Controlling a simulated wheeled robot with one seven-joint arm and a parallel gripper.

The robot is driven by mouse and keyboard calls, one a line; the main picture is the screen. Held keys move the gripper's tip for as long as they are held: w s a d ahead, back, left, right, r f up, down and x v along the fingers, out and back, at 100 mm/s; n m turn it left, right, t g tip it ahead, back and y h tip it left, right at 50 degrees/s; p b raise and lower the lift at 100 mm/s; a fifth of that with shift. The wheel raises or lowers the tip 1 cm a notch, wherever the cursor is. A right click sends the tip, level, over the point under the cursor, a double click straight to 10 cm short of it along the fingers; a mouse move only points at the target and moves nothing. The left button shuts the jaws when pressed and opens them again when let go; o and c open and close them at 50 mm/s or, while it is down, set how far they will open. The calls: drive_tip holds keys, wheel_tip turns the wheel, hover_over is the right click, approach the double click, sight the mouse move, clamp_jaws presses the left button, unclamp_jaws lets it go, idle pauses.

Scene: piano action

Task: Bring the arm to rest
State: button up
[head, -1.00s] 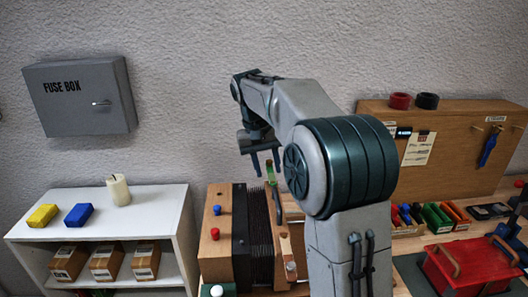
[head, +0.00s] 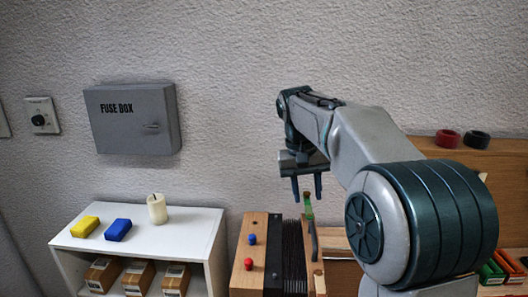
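My arm hides much of the bench to the right.
A fuse box (head: 135,120) is on the wall. Two tape rolls (head: 462,138) sit on the wooden panel at right.

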drive_tip(key=s+f+t, duration=0.1)
drive_tip(key=s+f, duration=0.3)
drive_tip(key=s, duration=0.4)
drive_tip(key=s+f+t+y, duration=0.1)
drive_tip(key=s+f, duration=0.3)
drive_tip(key=s, duration=0.4)
drive_tip(key=s+f+n+t+y, duration=0.1)
drive_tip(key=s+f, duration=0.4)
drive_tip(key=s, duration=0.3)
drive_tip(key=shift+s+d, duration=0.25)
drive_tip(key=shift+d, duration=0.15)
